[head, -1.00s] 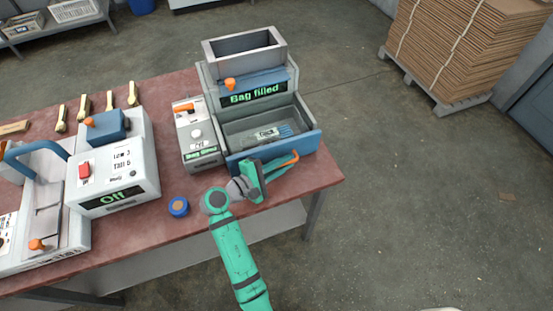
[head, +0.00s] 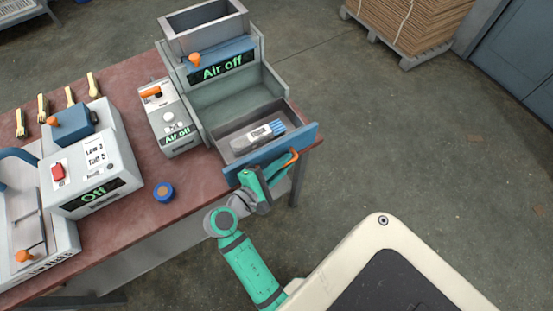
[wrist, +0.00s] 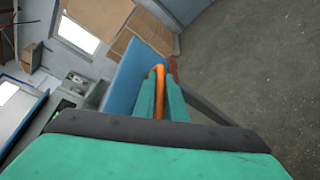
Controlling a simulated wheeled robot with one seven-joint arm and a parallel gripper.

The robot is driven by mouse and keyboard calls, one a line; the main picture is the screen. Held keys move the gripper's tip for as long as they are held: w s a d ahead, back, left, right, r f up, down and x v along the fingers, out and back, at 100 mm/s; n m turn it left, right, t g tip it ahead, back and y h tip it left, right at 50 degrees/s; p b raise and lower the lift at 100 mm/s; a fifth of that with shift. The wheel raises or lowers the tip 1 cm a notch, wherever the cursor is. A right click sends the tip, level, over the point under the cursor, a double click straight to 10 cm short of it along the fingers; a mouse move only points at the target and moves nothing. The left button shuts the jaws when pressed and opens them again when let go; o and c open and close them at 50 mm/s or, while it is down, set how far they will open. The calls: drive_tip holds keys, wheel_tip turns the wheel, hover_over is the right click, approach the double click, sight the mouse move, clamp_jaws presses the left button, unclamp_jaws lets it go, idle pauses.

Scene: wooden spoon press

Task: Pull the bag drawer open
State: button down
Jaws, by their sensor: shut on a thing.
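The bag drawer (head: 232,144) is a grey tray with a blue front panel (head: 308,133), pulled out of the grey bagging machine (head: 197,80). A grey-and-blue filled bag (head: 258,137) lies in it. My green gripper (head: 277,171) is at the drawer front, shut on the orange handle (head: 293,157). In the wrist view, the orange handle (wrist: 159,72) sits between my gripper's fingers (wrist: 160,98), beside the blue front panel (wrist: 128,72). Part of the handle is hidden by my fingers.
A grey control box (head: 168,120) stands left of the machine. A blue round container (head: 164,191) sits on the red table (head: 196,182). A white machine (head: 92,168) reading "Off" is further left. Floor (head: 400,140) is clear to the right.

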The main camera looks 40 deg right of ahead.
drive_tip(key=shift+w+a, duration=0.15)
drive_tip(key=c, duration=1.8)
unclamp_jaws()
drive_tip(key=v, duration=1)
drive_tip(key=shift+a, duration=0.35)
drive_tip(key=shift+r, duration=0.15)
